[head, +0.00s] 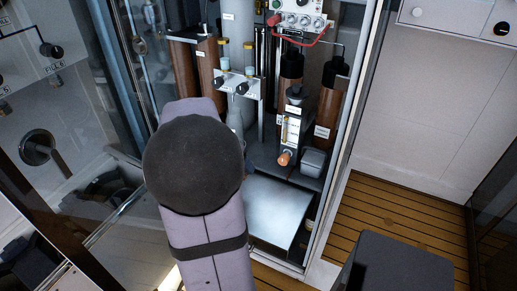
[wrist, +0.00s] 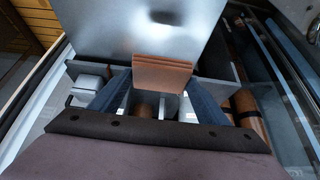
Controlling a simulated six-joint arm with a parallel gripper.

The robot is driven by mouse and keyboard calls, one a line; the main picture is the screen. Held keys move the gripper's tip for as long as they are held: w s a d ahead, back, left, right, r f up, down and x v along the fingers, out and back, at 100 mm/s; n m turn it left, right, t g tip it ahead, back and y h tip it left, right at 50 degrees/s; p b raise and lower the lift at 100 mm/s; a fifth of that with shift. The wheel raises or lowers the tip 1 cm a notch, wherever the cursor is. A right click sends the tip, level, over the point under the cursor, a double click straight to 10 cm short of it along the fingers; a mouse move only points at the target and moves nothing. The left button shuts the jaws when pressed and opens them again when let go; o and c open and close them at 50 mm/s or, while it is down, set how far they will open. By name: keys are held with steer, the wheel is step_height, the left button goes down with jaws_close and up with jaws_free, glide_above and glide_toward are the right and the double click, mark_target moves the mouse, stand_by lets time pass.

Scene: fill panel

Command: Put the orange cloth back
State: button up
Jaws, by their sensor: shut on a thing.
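The orange cloth (wrist: 162,76) is a small folded, layered block in the wrist view. My gripper (wrist: 158,88) is shut on it, with one blue finger at each side. The cloth shows in front of a smooth grey metal plate (wrist: 165,30); I cannot tell whether it touches the plate. In the head view the plate (head: 282,212) lies low at the front of the open cabinet. My own arm hides the gripper and the cloth in that view.
Behind the plate stand brown cylinders (head: 328,110), a small grey box (head: 313,162) and an orange-tipped fitting (head: 285,158). A red hose (head: 300,40) hangs above.

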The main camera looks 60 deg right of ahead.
steer(key=d, duration=0.5)
steer(key=d+f+p, duration=0.1)
steer(key=d, duration=0.9)
steer(key=shift+f+p, duration=0.2)
steer(key=shift+p, duration=0.15)
steer(key=shift+f, duration=0.35)
step_height(320, 180, down, 4)
steer(key=shift+b, duration=0.5)
steer(key=shift+d+f, duration=0.2)
steer(key=shift+f, duration=0.25)
steer(key=shift+f, duration=0.1)
steer(key=o, duration=1)
